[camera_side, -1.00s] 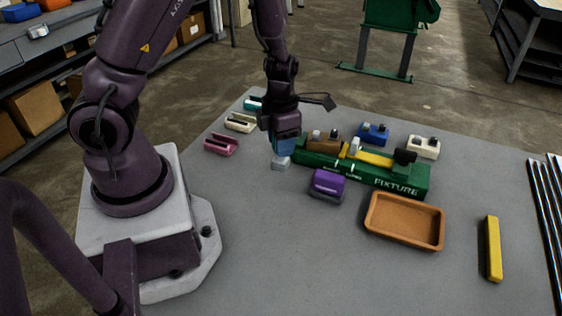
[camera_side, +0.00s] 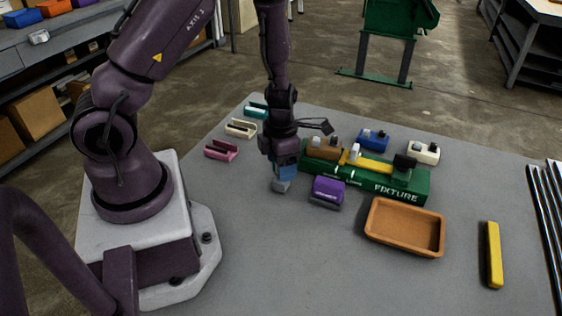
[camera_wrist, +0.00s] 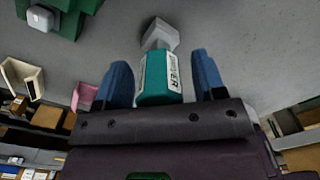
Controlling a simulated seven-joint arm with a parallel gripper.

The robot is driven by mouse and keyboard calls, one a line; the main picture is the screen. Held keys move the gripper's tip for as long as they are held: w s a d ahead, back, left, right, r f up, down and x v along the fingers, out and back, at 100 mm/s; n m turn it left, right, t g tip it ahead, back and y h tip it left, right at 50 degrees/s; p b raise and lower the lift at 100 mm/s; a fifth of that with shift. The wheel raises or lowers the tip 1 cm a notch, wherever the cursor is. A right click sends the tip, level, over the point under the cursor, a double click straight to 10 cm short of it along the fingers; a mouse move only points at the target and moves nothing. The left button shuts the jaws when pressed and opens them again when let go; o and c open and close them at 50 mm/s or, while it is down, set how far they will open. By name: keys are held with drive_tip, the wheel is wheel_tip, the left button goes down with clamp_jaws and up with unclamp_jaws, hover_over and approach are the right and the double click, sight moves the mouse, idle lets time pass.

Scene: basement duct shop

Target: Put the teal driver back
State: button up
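My gripper (camera_side: 283,178) is at the left end of the green fixture (camera_side: 405,183), pointing down. A teal slotted holder (camera_side: 257,112) stands at the table's back left, beside a cream holder (camera_side: 240,127) and a pink holder (camera_side: 221,151). I see nothing in these holders.
A purple block (camera_side: 327,190) stands close right of my gripper. Brown (camera_side: 325,150), blue (camera_side: 373,139) and cream (camera_side: 423,152) blocks are by the fixture. A brown tray (camera_side: 405,248) and a yellow bar (camera_side: 494,255) lie at right.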

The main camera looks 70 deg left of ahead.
drive_tip(key=shift+r, duration=0.1)
wheel_tip(320, 180, up, 12)
drive_tip(key=shift+f, duration=0.1)
drive_tip(key=shift+d+r+m, duration=0.25)
drive_tip(key=shift+r+m, duration=0.1)
drive_tip(key=shift+m, duration=0.05)
drive_tip(key=s+d+r+m+t, duration=0.2)
drive_tip(key=r+m, duration=0.6)
drive_tip(key=m, duration=0.9)
drive_tip(key=s+d+r+m+t, duration=0.3)
drive_tip(key=s+d+r+m, duration=0.3)
drive_tip(key=m, duration=1.2)
wheel_tip(320, 180, up, 3)
drive_tip(key=shift+s+d+r+t, duration=0.1)
drive_tip(key=shift+s+d+t, duration=0.25)
drive_tip(key=shift+s, duration=0.35)
